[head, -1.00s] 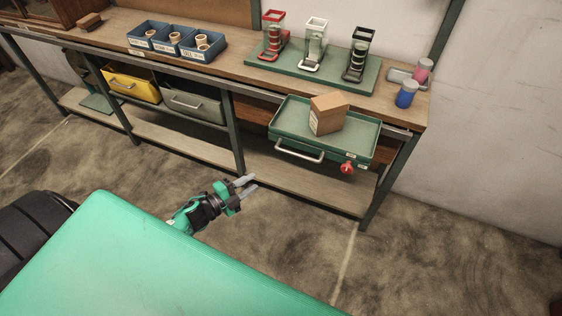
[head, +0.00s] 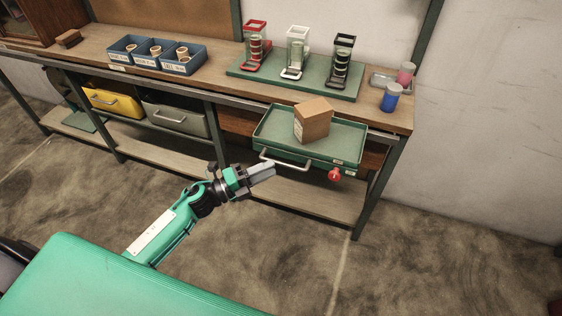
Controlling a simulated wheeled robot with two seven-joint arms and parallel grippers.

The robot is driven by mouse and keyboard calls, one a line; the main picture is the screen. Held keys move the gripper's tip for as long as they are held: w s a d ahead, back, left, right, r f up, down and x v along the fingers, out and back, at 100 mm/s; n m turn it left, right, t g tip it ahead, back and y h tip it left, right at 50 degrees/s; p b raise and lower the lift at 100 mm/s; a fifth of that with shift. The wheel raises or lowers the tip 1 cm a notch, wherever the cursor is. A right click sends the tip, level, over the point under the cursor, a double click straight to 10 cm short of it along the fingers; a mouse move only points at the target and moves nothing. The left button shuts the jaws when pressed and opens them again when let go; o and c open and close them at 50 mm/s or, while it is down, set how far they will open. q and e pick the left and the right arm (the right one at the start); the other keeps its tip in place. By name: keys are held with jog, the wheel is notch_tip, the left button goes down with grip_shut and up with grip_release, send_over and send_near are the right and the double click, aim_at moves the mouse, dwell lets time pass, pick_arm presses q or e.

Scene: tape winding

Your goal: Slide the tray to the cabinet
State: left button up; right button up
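The green tray (head: 275,132) is a shallow drawer-like tray jutting out from under the bench top. It has a pale bar handle (head: 287,164) and a red knob (head: 335,174) on its front. A brown cardboard box (head: 312,121) stands in it. My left gripper (head: 271,170) is in front of the tray, with its fingertips close to the left end of the handle. Its fingers look close together, and any gap or contact with the handle is hard to make out. My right gripper is not in view.
The bench top (head: 215,82) holds blue bins (head: 158,53), a green rack board (head: 290,85) with three holders, and blue (head: 390,98) and pink (head: 405,74) containers. A yellow drawer (head: 112,102) and a grey drawer (head: 176,119) hang left of the tray. The lower shelf's right part is clear.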

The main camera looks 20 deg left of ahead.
aim_at(281, 163)
pick_arm(q)
jog(key=x, duration=0.5)
grip_shut()
jog(key=shift+f, duration=0.1)
